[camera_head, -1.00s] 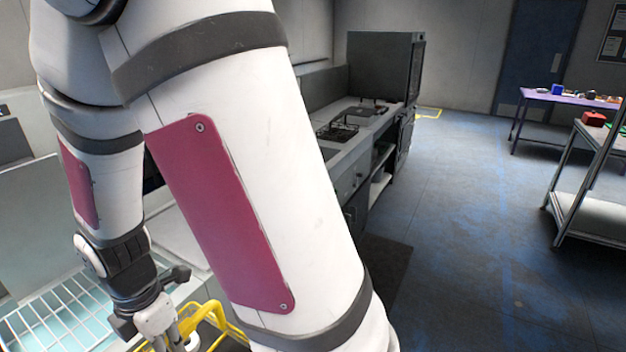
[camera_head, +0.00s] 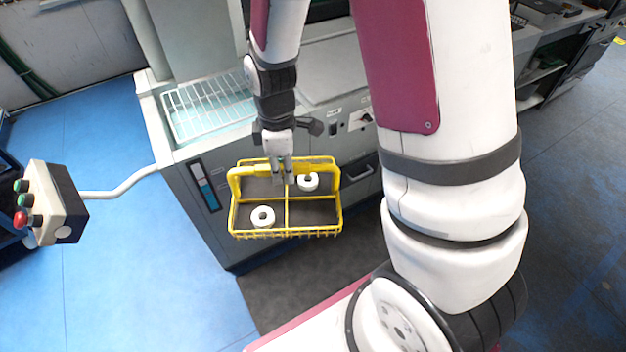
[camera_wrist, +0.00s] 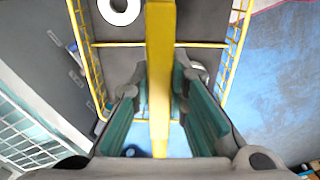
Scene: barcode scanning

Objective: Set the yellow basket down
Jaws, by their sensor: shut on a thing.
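The yellow basket (camera_head: 287,236) hangs from my gripper (camera_head: 281,175) in the head view, in front of the grey machine. It is a wire basket with a dark floor, divided into compartments. One white ring (camera_head: 262,217) lies in the front left compartment and another white ring (camera_head: 308,181) in the back right one. In the wrist view, the teal-padded fingers of my gripper (camera_wrist: 160,105) are shut on the basket's yellow handle bar (camera_wrist: 160,60). A white ring (camera_wrist: 118,10) shows at the top; the other is mostly hidden behind the right finger.
The grey machine has a white wire rack (camera_head: 208,105) on its top at the left. A control box (camera_head: 50,205) with green and red buttons stands on a white bent arm at the far left. Blue floor (camera_head: 150,260) is open at the lower left.

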